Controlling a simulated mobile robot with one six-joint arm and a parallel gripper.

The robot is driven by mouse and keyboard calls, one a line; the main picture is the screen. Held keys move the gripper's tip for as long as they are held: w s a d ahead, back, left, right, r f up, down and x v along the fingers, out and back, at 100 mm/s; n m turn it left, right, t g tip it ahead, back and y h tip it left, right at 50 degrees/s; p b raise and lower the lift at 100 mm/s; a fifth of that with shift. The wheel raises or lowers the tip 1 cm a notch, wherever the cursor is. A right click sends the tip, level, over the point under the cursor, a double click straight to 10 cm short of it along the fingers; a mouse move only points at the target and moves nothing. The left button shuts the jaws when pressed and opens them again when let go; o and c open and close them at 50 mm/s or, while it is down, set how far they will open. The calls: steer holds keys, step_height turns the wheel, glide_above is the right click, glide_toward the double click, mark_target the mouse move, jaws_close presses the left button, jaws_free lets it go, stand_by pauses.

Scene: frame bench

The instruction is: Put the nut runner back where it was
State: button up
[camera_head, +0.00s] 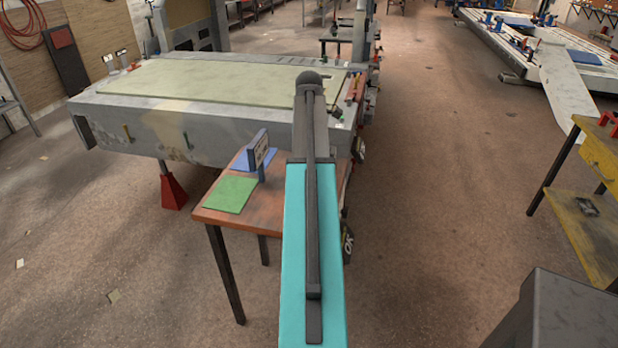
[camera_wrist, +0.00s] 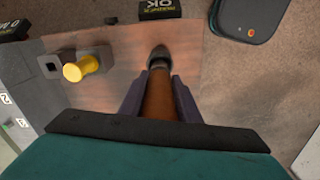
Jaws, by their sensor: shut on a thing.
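In the wrist view my gripper (camera_wrist: 159,80) is shut on an orange-brown cylindrical tool with a dark nose, which I take to be the nut runner (camera_wrist: 160,96). The tool points away from the wrist over a reddish-brown wooden tabletop (camera_wrist: 118,92). I cannot tell whether its nose touches the top. To the left, a grey holder (camera_wrist: 100,53) has a yellow cylinder (camera_wrist: 81,68) at it, beside a grey block with a dark square opening (camera_wrist: 54,65). In the head view my arm hides the gripper and the tool.
The head view shows a small wooden table (camera_head: 218,217) with a green mat (camera_head: 230,194), a blue mat (camera_head: 246,161) and an upright grey-blue stand (camera_head: 260,150). A large grey bench (camera_head: 125,120) stands behind. Open floor lies right.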

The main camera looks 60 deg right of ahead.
steer(key=shift+f+p, duration=0.3)
steer(key=shift+f, duration=1.2)
steer(key=shift+f+p, duration=0.6)
steer(key=shift+f, duration=1.2)
steer(key=o, duration=1.1)
steer(key=shift+f, duration=0.15)
steer(key=shift+o, duration=0.2)
step_height(320, 180, up, 12)
steer(key=b, duration=0.3)
